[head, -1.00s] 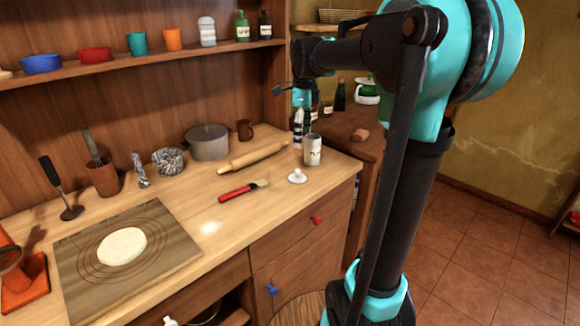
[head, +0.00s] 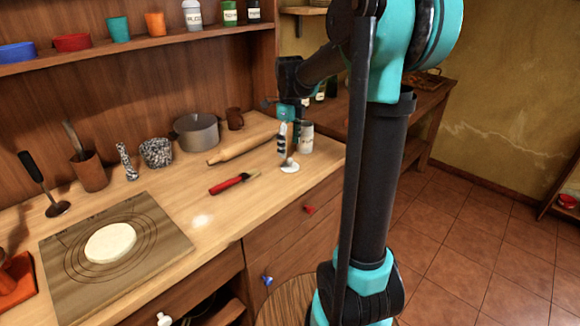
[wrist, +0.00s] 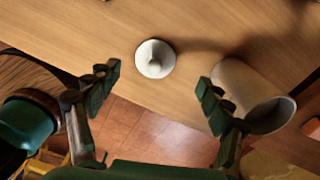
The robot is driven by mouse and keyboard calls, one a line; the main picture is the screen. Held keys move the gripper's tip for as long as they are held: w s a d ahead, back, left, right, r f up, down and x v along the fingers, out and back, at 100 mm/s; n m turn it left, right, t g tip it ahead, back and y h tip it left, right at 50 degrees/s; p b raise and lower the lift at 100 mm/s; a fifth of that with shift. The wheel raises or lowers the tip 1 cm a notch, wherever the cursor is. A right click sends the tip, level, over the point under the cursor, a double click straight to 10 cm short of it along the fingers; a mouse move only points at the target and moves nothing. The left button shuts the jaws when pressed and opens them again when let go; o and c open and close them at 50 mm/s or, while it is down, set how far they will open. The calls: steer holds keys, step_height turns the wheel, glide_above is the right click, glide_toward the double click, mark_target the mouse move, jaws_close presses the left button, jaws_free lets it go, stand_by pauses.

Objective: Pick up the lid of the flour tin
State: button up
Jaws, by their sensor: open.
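The white lid (head: 289,168) with a small knob lies on the wooden counter, just in front of the flour tin. It also shows in the wrist view (wrist: 155,59), beyond and between my fingertips. The pale, open-topped flour tin (head: 307,139) stands beside it; in the wrist view the tin (wrist: 243,88) is close to my right-hand finger. My gripper (wrist: 158,78) is open and empty, pointing down. In the head view my gripper (head: 286,150) is over the lid's place, and its fingers partly overlap the lid's knob there. I cannot tell the exact height gap.
A rolling pin (head: 240,146), a red-handled brush (head: 230,184) and a grey pot (head: 196,133) are on the counter to the left. The counter's front edge is close to the lid. Bare counter lies left of the lid.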

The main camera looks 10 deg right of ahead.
mark_target(290, 159)
steer(key=shift+s+f, duration=0.2)
steer(key=shift+f, duration=1.15)
steer(key=shift+s+f, duration=0.15)
steer(key=shift+f, duration=1.2)
steer(key=c, duration=1.2)
steer(key=shift+c, duration=0.2)
